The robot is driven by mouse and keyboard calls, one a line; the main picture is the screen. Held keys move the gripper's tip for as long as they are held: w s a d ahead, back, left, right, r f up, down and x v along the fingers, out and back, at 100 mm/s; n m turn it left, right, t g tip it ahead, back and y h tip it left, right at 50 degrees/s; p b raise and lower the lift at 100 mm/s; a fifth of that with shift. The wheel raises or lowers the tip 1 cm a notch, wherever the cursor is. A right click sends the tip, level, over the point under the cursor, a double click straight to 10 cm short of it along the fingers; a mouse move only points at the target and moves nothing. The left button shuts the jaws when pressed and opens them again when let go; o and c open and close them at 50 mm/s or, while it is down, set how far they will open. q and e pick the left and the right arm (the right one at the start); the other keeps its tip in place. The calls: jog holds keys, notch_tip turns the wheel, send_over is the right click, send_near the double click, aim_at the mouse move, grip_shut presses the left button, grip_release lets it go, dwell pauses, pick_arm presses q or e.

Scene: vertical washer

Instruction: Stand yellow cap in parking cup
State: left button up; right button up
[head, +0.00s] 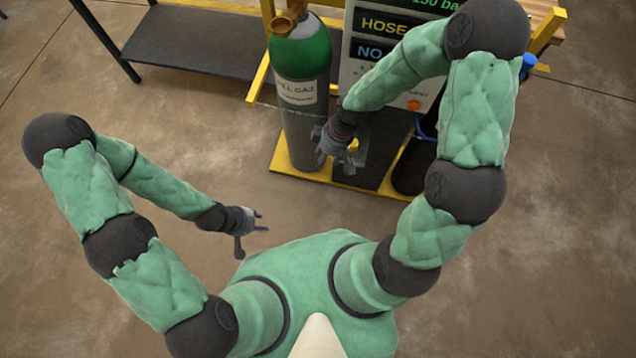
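I cannot make out the yellow cap or the parking cup for certain. A small tan-yellow patch (353,146) shows beside my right gripper (337,156), too small to identify. That gripper points down in front of the grey and green gas cylinder (305,110) and the sign panel, and its fingers are partly hidden, so its grip is unclear. A brownish-gold fitting (285,24) sits on top of the cylinder. My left gripper (254,234) is open and empty over bare floor, with its fingers spread apart.
The cylinder stands on a yellow-edged base (287,168) next to darker upright objects (412,165). A sign panel (372,30) with an orange button (413,105) stands behind. A dark bench (185,42) is at the back left. The floor at left and right is clear.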

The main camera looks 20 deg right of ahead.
jog(key=s+a+f+m, duration=0.2)
jog(key=s+f+m, duration=0.2)
jog(key=f+m, duration=0.1)
jog(key=s+a+f+m, duration=0.3)
jog(key=s+f+m, duration=0.2)
jog(key=f, duration=0.2)
jog(key=shift+s+a+f+y, duration=0.2)
jog(key=shift+a+f+y, duration=0.05)
jog(key=shift+f+y, duration=0.15)
